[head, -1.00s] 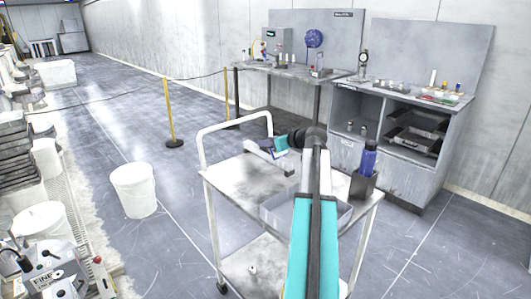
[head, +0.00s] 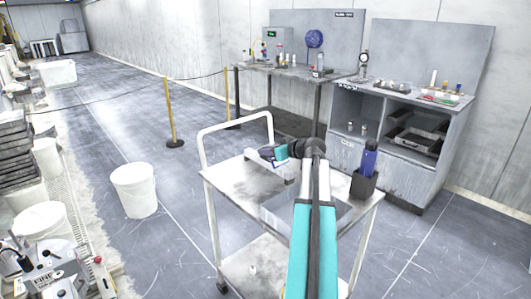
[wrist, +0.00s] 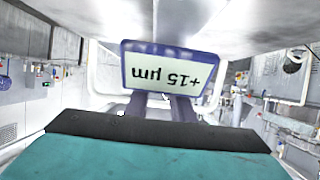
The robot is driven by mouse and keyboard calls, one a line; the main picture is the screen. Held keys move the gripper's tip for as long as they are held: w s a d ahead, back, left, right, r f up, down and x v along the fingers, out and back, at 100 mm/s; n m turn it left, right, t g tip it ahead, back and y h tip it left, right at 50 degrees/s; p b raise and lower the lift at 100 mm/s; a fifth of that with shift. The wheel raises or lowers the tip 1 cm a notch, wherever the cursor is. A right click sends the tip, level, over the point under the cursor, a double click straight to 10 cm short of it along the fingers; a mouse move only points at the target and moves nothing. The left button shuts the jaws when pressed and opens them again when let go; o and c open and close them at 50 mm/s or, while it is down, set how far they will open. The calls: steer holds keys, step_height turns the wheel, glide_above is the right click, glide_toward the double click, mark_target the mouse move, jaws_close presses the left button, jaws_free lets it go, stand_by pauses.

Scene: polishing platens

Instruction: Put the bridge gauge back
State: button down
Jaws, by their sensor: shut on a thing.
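The bridge gauge is a pale metal beam with a dark blue display housing (head: 267,152). My gripper (head: 282,154) is shut on it, above the far part of the white cart's top (head: 232,185). In the wrist view the gauge's display (wrist: 170,74) reads "+15 µm" upside down, with my dark fingers (wrist: 160,107) just below it in the picture. The grey beam (wrist: 190,22) spans the top of that view. My arm hides part of the gauge in the head view. I cannot tell whether the beam touches the cart top.
A blue bottle (head: 370,158) stands in a dark holder (head: 363,185) at the cart's right corner. A bench (head: 270,68) and a grey cabinet (head: 350,150) with small items stand behind. A white bucket (head: 134,190) is on the floor at left. Rope posts (head: 171,115) stand beyond the cart.

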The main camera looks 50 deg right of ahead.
steer(key=shift+f, duration=0.1)
steer(key=c, duration=1.5)
jaws_free()
steer(key=shift+c, duration=0.2)
steer(key=shift+r, duration=0.2)
steer(key=v, duration=1.2)
steer(key=shift+f, duration=0.15)
